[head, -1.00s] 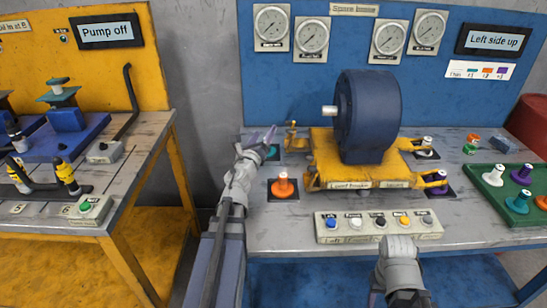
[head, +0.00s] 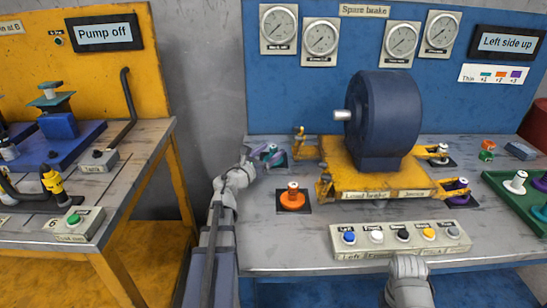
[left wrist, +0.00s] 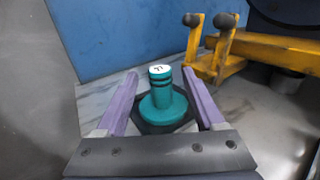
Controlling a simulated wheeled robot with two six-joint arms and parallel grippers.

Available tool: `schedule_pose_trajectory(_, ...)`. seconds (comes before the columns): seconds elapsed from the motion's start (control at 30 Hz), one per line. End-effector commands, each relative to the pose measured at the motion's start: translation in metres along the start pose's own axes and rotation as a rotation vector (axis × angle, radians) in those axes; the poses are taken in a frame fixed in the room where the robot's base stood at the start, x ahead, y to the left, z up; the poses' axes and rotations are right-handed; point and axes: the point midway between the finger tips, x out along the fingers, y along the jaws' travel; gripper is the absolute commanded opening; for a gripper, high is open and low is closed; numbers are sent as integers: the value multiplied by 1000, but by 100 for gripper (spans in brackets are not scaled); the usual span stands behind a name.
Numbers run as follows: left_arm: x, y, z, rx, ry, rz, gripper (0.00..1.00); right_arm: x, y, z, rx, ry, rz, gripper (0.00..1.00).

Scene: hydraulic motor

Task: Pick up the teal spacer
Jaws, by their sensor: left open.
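The teal spacer (left wrist: 161,98) stands upright on a dark pad (left wrist: 178,124) in the left wrist view, with a ribbed stem and a white top. It lies between the two purple fingers of my open left gripper (left wrist: 163,92), with a gap on each side. In the head view the teal spacer (head: 273,156) is at the left end of the blue-backed bench, partly hidden by the left gripper (head: 264,154). My right arm comes in at the bottom, and its fingers are not visible.
A yellow stand (head: 372,182) carries a big dark blue motor (head: 382,120) just right of the spacer. An orange spacer (head: 293,197) stands in front. A button panel (head: 400,236) is at the bench's front edge. A green tray (head: 515,200) holds other spacers.

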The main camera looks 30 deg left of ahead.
Motion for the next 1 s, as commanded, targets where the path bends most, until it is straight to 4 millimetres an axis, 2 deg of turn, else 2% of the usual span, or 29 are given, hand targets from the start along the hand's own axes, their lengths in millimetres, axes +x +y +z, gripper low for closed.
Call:
schedule_pose_trajectory(0.37,48,1,0,-1,0,-1,70,0,0,0,0,0,0,50)
schedule_pose_trajectory(0.63,50,0,0,-1,0,0,69,0,0,0,0,0,0,50)
schedule_pose_trajectory(1.0,50,0,0,-1,0,0,28,0,0,0,0,0,0,50)
